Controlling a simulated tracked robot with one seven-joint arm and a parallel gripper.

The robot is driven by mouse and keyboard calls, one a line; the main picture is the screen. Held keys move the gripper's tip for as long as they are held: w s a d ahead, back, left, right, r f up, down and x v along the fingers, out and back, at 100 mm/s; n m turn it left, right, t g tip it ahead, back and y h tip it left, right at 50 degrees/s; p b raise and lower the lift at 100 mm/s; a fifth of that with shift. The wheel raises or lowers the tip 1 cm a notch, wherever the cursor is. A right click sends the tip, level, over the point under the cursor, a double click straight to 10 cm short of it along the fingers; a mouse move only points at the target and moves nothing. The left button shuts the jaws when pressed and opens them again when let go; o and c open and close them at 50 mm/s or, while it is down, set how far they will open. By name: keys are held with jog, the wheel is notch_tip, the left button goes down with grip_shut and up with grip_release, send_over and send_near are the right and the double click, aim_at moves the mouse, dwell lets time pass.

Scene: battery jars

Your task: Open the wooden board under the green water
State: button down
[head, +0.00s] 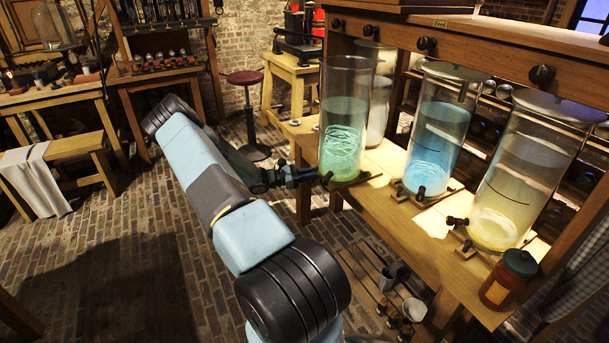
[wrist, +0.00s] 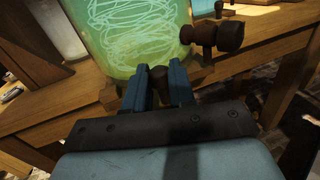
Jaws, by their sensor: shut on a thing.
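The glass jar of green water (head: 343,130) stands at the left end of the long bench, with pale scribbled lines in the liquid. It fills the upper part of the wrist view (wrist: 135,28). The wooden board (wrist: 108,97) shows as a narrow edge beneath this jar. My gripper (wrist: 158,82) is at the jar's base, its two blue fingers shut on a dark round knob (wrist: 158,72) in front of the board. My gripper (head: 306,176) also shows in the head view. The jar's dark tap (wrist: 210,36) is just right of my fingers.
A blue-water jar (head: 435,130) and a yellow-water jar (head: 518,180) stand farther right, with taps at their bases. A brown lidded jar (head: 508,280) is near the bench's front. A red stool (head: 246,79) stands behind my arm. The brick floor at left is largely clear.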

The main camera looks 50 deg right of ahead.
jog(key=shift+w+a+r, duration=0.1)
jog(key=shift+a+r, duration=0.15)
jog(key=shift+a, duration=0.05)
jog(key=c, duration=1.2)
grip_release()
jog(key=shift+c, duration=0.2)
jog(key=shift+o, duration=1.1)
jog(key=shift+f, duration=0.1)
jog(key=shift+w+a, duration=0.1)
jog(key=v, duration=1.3)
jog(key=shift+w+a, duration=0.25)
